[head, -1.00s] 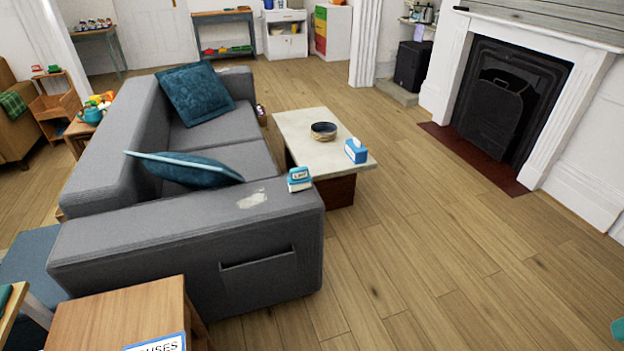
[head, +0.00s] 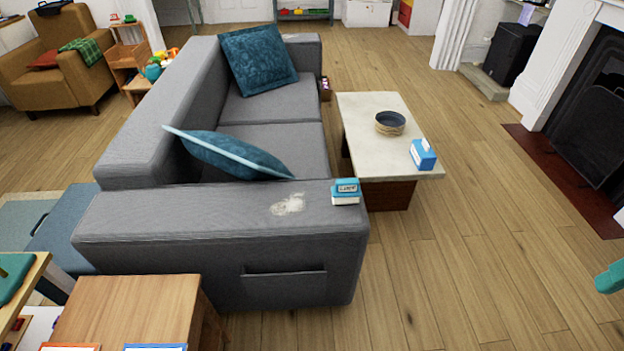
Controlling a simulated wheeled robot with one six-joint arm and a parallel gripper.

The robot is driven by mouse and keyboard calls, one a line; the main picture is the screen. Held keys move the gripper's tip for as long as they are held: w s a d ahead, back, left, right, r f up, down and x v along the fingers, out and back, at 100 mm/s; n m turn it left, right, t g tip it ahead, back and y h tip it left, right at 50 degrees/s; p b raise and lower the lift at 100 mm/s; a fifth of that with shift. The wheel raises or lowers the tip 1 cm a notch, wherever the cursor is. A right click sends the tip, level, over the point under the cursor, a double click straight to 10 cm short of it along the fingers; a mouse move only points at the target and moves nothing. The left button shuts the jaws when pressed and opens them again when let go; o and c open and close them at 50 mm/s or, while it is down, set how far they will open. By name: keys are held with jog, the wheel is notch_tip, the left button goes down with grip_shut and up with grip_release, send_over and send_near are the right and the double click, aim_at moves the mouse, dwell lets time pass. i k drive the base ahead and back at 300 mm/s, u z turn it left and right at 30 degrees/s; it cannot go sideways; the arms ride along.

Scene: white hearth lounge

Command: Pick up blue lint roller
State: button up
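A small blue and white item with a dark-lettered label, which I take for the blue lint roller (head: 346,192), sits on the near arm of the grey sofa (head: 200,235), close to its right end. A pale fuzzy patch (head: 288,204) lies on the sofa arm just left of it. A teal part, seemingly the tip of my gripper (head: 609,277), pokes in at the right edge, well apart from the blue item. The rest is cut off, so I cannot see whether it is open or holds anything.
A pale-topped coffee table (head: 365,115) behind the sofa arm bears a dark bowl (head: 390,123) and a blue tissue box (head: 423,155). A wooden side table (head: 130,310) stands at the near left. The wooden floor (head: 490,270) at right is clear up to the fireplace (head: 590,120).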

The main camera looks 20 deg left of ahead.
aim_at(346, 191)
jog(key=u, duration=0.85)
jog(key=i, duration=0.85)
jog(key=u, duration=0.95)
